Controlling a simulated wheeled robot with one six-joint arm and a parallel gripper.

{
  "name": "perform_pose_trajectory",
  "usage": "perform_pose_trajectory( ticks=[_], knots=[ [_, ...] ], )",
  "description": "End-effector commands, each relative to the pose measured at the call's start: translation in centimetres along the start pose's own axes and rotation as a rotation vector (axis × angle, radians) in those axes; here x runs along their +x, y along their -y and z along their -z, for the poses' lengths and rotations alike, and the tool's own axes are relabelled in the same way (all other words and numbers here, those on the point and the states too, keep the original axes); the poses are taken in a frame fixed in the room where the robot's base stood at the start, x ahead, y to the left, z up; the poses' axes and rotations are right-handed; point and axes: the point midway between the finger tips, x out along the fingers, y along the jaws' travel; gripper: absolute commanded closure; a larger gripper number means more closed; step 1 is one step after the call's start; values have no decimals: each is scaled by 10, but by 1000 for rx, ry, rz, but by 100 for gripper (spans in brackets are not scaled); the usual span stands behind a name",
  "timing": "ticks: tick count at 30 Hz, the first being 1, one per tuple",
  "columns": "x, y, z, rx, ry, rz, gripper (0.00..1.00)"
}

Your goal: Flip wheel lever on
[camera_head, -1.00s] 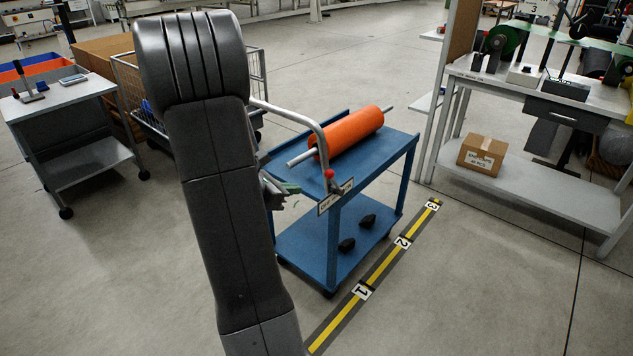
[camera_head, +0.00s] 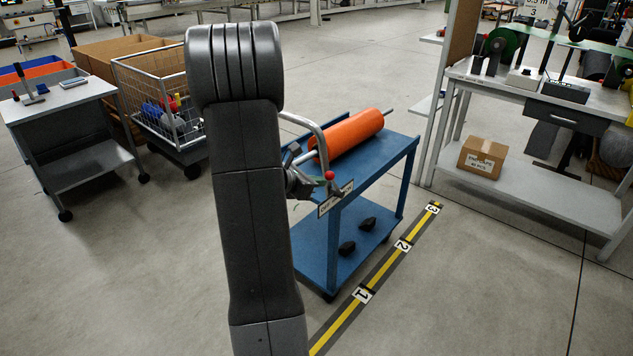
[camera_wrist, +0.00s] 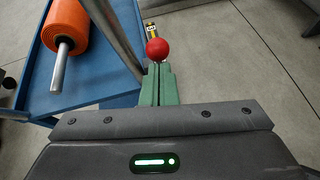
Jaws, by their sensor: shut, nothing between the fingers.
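The lever's red ball knob (camera_head: 330,175) shows at the near corner of the blue cart (camera_head: 338,222), beside the cart's metal handle. In the wrist view the red knob (camera_wrist: 157,48) lies straight ahead of my fingertips. My gripper (camera_wrist: 158,68) has its green fingers pressed together with nothing between them. The tips are very close to the knob; I cannot tell if they touch it. In the head view my gripper is partly hidden by my arm. The lever's stem and wheel are too small or hidden to make out.
An orange roll (camera_head: 351,132) on a metal bar lies on the cart top, left of my gripper in the wrist view. The metal handle (camera_wrist: 112,35) rises close to my fingers. A wire basket trolley (camera_head: 160,85) stands left. Open floor lies right of the cart.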

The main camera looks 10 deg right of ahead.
Motion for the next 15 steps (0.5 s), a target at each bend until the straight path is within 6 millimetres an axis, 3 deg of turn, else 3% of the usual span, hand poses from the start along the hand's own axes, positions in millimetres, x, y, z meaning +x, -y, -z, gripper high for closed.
perform_pose_trajectory(
  ticks=[15],
  knots=[
    [6,-4,-26,-20,-148,24,100]
  ],
)
